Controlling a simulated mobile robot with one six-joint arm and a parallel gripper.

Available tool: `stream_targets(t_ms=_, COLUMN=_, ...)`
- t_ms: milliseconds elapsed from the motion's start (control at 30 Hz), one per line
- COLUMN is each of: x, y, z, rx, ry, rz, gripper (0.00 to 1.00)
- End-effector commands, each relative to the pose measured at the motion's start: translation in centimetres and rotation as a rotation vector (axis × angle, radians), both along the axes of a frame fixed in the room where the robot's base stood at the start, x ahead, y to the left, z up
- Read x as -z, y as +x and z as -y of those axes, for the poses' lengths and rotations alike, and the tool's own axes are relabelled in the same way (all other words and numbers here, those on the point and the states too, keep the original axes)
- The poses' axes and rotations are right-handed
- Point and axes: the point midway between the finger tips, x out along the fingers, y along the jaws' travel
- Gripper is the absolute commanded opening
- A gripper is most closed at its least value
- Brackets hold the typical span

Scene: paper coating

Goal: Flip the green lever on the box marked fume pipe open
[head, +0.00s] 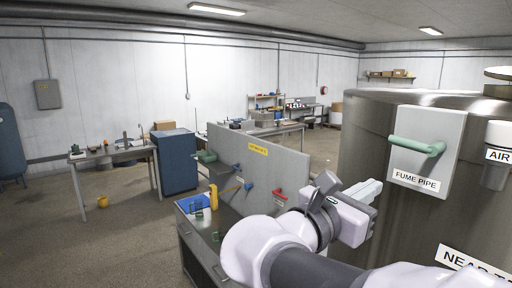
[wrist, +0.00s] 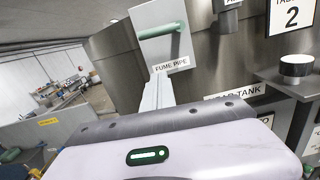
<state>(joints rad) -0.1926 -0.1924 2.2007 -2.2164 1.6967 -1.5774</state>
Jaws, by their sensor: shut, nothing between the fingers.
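The green lever (head: 417,147) sits on a light grey box (head: 428,120) labelled "FUME PIPE", fixed to the side of a large metal tank. Its bar lies roughly level in the head view, with a rounded knob at the right end. In the wrist view the lever (wrist: 161,31) and the box (wrist: 148,50) show at the top, above the fingers. My gripper (head: 374,187) is shut and empty, to the lower left of the box in the head view. In the wrist view its closed fingers (wrist: 160,82) point up towards the box's lower edge; I cannot tell whether they are touching it.
The big metal tank (head: 375,135) fills the right side. A grey cup-like fitting (head: 496,170) marked "AIR" hangs right of the box. A grey panel (head: 262,175) with a red handle (head: 280,194) stands left of my arm. Open floor (head: 130,235) lies further left.

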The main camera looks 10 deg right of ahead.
Motion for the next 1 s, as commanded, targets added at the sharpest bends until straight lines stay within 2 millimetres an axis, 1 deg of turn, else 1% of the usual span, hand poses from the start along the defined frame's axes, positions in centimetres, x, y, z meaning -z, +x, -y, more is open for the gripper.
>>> stream_targets(t_ms=33, x=-0.1, y=0.2, z=1.1, rx=0.006, ry=0.0, rz=-0.001, gripper=0.0)
stream_targets(t_ms=100, x=-0.2, y=0.8, z=2.5, rx=0.007, ry=0.0, rz=-0.001, gripper=0.0)
stream_targets(t_ms=367, x=-0.6, y=3.0, z=7.7, rx=0.005, ry=0.001, rz=-0.001, gripper=0.0)
stream_targets(t_ms=400, x=-1.5, y=3.1, z=7.8, rx=0.001, ry=0.0, rz=0.003, gripper=0.0)
stream_targets(t_ms=500, x=-3.1, y=3.1, z=8.0, rx=0.001, ry=0.002, rz=0.004, gripper=0.0)
stream_targets(t_ms=600, x=-4.0, y=3.1, z=8.2, rx=0.0, ry=0.0, rz=0.001, gripper=0.0)
stream_targets(t_ms=733, x=-4.4, y=3.1, z=8.3, rx=-0.001, ry=0.001, rz=0.002, gripper=0.0)
stream_targets(t_ms=1000, x=-4.3, y=3.1, z=8.3, rx=-0.001, ry=0.002, rz=0.001, gripper=0.0)
